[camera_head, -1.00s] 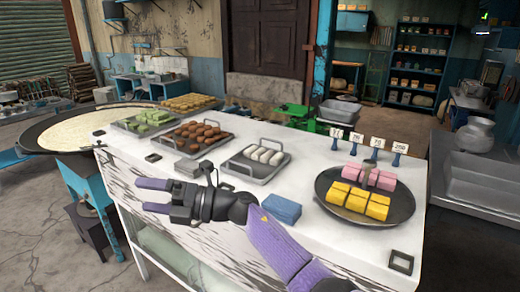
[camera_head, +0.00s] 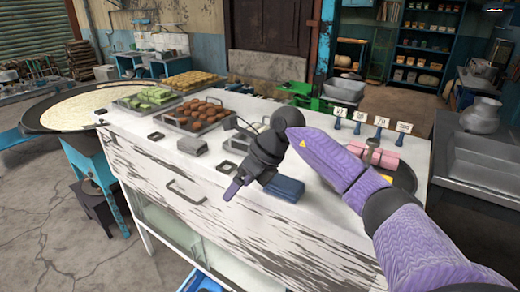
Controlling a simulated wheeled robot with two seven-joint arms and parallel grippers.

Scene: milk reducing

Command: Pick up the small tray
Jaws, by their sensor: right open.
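One fingertip shows clearly; the other is mostly hidden. Several metal trays lie on the white counter. The tray with brown balls (camera_head: 197,116) and the tray with green sweets (camera_head: 147,98) are further left. My left gripper is out of view.
A round dark platter (camera_head: 404,178) with pink pieces is partly behind my arm, under a row of price cards (camera_head: 360,117). A large round griddle (camera_head: 85,108) stands left of the counter (camera_head: 170,150).

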